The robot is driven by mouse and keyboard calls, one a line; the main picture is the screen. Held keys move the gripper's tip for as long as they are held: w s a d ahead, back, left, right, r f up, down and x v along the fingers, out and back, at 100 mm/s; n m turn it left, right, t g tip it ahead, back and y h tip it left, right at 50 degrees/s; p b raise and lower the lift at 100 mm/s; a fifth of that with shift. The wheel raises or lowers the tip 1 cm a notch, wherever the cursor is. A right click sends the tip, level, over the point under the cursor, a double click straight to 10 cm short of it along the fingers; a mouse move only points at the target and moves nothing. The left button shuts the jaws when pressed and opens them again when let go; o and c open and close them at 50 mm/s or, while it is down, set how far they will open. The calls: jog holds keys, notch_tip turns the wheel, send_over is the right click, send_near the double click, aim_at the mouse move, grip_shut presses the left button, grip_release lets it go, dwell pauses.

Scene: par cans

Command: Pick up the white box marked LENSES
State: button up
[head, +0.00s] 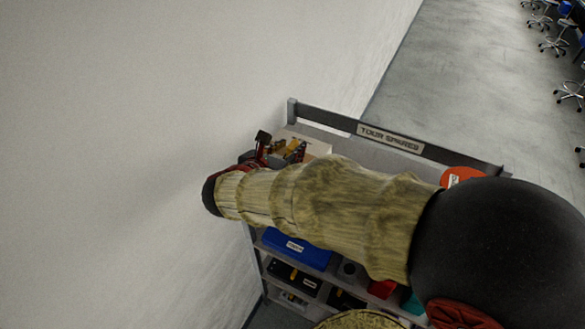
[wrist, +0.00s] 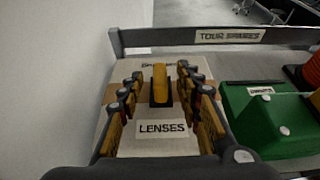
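The white box marked LENSES (wrist: 150,146) is in the lower middle of the wrist view, its label facing me. In the head view a pale box top (head: 317,147) shows past my arm; its label is hidden there. My gripper (wrist: 160,78) is open, with yellow and black fingers spread to the left and right above the box. It also shows in the head view (head: 282,150), partly behind my arm. A yellow and black piece stands between the fingers; I cannot tell whether it is part of my gripper. I cannot tell whether the fingers touch the box.
A wall (wrist: 70,70) rises close on the left. A rail marked TOUR SPARES (wrist: 226,37) runs behind. A green case (wrist: 270,125) stands to the right, with orange things (wrist: 312,72) beyond. A partly hidden label shows behind the fingers. Lower shelves hold a blue box (head: 297,250).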

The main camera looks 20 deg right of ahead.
jog(key=shift+c, duration=0.2)
jog(key=c, duration=0.8)
jog(key=shift+r, duration=0.1)
grip_shut()
